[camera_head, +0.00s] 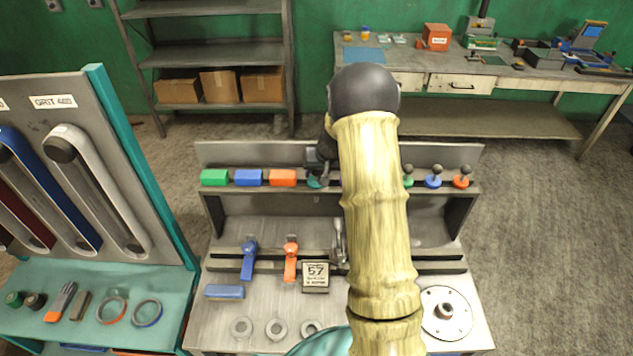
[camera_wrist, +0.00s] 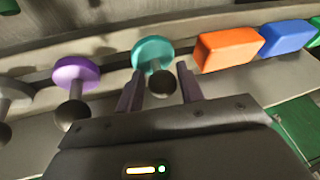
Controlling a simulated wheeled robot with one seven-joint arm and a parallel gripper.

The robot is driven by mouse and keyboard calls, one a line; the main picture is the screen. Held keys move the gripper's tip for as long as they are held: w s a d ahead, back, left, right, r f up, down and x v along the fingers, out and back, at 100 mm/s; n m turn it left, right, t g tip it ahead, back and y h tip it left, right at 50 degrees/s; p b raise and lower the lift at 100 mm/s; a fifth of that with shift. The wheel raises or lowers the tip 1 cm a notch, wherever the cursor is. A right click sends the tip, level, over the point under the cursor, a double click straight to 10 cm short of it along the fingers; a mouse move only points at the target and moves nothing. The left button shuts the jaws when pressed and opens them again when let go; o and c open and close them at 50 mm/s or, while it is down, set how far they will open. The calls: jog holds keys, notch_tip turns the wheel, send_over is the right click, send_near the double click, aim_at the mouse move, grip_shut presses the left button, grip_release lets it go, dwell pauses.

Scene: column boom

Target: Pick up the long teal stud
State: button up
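A teal stud (camera_wrist: 152,53) with a round teal disc and a dark ball end is at the middle of the wrist view, on the grey shelf. In the head view its teal edge (camera_head: 317,183) shows just below my gripper (camera_head: 317,168), beside the orange block. In the wrist view my gripper (camera_wrist: 159,74) is open, with one finger on each side of the stud's dark ball. I cannot tell whether either finger touches it. The stud's length is hard to judge from these views.
A purple stud (camera_wrist: 77,75) stands to the left in the wrist view. An orange block (camera_wrist: 228,48) and a blue block (camera_wrist: 284,38) sit close on the right. Green (camera_head: 408,178), blue (camera_head: 433,180) and orange (camera_head: 461,181) studs stand further along the shelf.

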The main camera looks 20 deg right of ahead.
jog(key=shift+a, duration=0.1)
jog(key=c, duration=0.7)
jog(key=shift+w, duration=0.1)
jog(key=shift+r, duration=0.15)
notch_tip(320, 180, up, 18)
jog(key=b, duration=0.4)
jog(key=shift+w, duration=0.1)
